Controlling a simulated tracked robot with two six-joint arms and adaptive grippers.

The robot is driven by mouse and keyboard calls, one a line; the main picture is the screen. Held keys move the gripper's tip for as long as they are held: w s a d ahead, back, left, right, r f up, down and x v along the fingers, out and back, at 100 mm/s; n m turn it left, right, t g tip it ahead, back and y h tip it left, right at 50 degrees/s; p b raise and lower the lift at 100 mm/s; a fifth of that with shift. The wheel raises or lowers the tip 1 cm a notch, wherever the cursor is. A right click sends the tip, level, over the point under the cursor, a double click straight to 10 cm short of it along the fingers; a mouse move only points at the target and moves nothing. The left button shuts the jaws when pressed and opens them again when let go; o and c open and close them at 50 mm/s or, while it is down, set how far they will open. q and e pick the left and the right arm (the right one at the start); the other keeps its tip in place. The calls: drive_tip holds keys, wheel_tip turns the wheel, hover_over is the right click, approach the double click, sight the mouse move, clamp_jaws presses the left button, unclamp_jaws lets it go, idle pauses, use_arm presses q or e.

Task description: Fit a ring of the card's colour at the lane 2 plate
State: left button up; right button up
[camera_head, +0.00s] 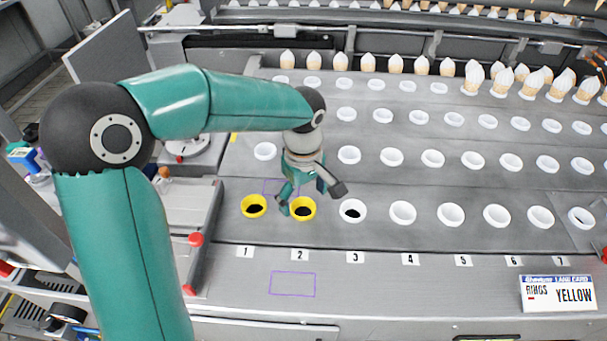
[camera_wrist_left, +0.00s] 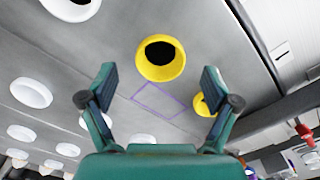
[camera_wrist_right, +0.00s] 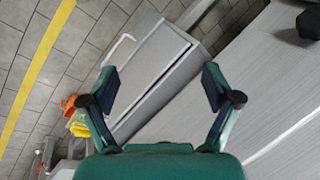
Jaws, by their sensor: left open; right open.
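The lane card (camera_head: 557,293) at the front right reads RINGS YELLOW. A yellow ring (camera_head: 302,209) sits around the dark hole at lane 2, behind the number 2 label (camera_head: 300,254); it also shows in the left wrist view (camera_wrist_left: 161,58). Another yellow ring (camera_head: 254,206) is at lane 1, partly hidden by a finger in the left wrist view (camera_wrist_left: 201,105). My left gripper (camera_head: 311,199) is open and empty above lane 2, its fingers apart on either side of that ring's place. My right gripper (camera_wrist_right: 161,74) is open and empty, away from the plates.
White rings (camera_head: 403,213) sit at the other front lanes and in rows behind. Cones with white tops (camera_head: 420,66) stand along the back. A purple outline (camera_head: 292,284) marks the bare front deck. The right wrist view shows a grey cabinet (camera_wrist_right: 155,75) and tiled floor.

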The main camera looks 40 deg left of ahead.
use_arm(q)
wheel_tip(320, 180, up, 10)
idle(0.4)
idle(0.4)
